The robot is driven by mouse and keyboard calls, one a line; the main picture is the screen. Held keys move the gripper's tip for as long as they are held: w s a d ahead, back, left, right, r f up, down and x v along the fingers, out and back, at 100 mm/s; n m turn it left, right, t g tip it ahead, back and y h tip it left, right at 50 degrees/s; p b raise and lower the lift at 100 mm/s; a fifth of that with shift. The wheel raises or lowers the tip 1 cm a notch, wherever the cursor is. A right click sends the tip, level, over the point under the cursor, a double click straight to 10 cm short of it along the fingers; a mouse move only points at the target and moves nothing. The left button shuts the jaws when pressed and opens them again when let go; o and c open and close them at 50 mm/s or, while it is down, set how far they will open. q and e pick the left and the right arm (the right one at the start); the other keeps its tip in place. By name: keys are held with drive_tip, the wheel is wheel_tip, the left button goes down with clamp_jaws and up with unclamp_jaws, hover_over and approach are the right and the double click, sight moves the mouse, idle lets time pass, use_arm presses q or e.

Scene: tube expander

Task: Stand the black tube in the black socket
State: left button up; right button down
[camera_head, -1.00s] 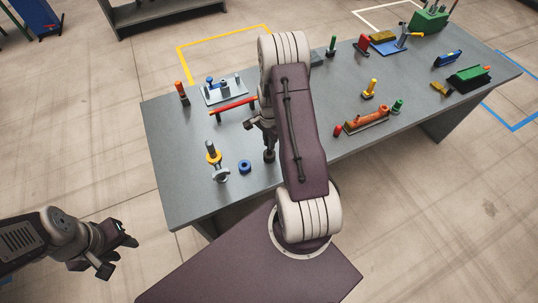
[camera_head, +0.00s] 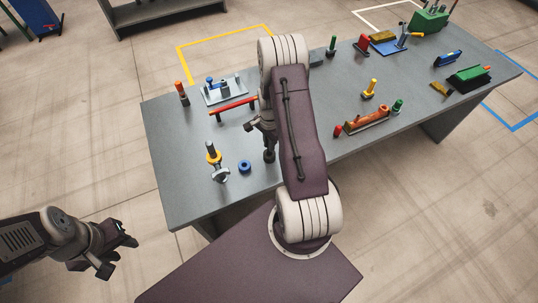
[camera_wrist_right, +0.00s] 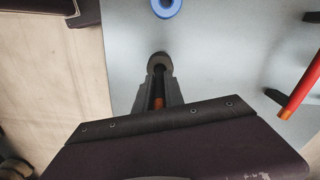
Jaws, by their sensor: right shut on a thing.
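My right gripper (camera_wrist_right: 157,92) is shut on a slim dark tube (camera_wrist_right: 158,88) with an orange end (camera_wrist_right: 158,103). The black socket (camera_wrist_right: 158,61) shows as a dark round shape just beyond the fingertips; it also shows in the head view (camera_head: 269,156) near the table's front edge. In the head view the right gripper (camera_head: 265,135) is directly above the socket and partly hidden by my arm. I cannot tell whether the tube's lower end is inside the socket. My left gripper (camera_head: 118,255) is open and empty, off the table at the lower left.
A blue ring (camera_head: 245,166) and a stand with a yellow ring (camera_head: 214,158) are left of the socket. A red bar (camera_head: 233,106) on supports lies behind. An orange-topped post (camera_head: 182,93) stands at the far left. An orange block (camera_head: 367,121) and other parts are to the right.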

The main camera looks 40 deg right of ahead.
drive_tip(key=shift+f, duration=0.3)
drive_tip(key=c, duration=1.8)
unclamp_jaws()
drive_tip(key=shift+c, duration=0.2)
drive_tip(key=o, duration=0.5)
drive_tip(key=shift+o, duration=0.3)
drive_tip(key=o, duration=1.1)
drive_tip(key=shift+o, duration=0.9)
